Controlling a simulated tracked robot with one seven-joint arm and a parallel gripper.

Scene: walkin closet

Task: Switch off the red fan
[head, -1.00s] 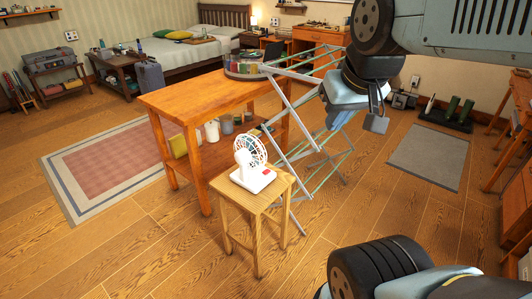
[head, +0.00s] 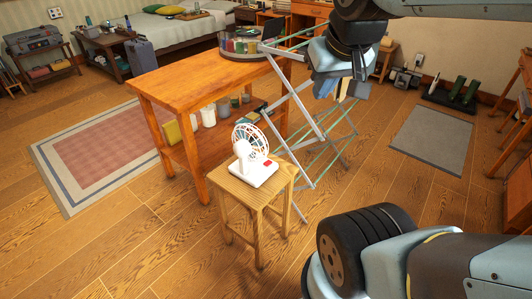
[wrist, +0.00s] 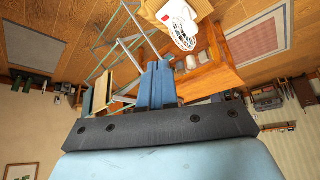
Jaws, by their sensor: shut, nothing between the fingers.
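A small fan (head: 250,150) stands upright on a light wooden stool (head: 258,190) in the head view. Its cage, body and base are white, with a red button (head: 268,164) on the base. The fan also shows at the top of the wrist view (wrist: 181,22), above the fingertips. My gripper (wrist: 157,64) is shut and empty in the wrist view. In the head view my arm reaches in from the upper right, and its end is behind and to the right of the fan, higher up and clear of it.
An orange wooden table (head: 195,75) stands behind the stool, with jars on its lower shelf. A folding drying rack (head: 308,145) with cloths stands close to my gripper, right of the table. The floor in front of the stool is free.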

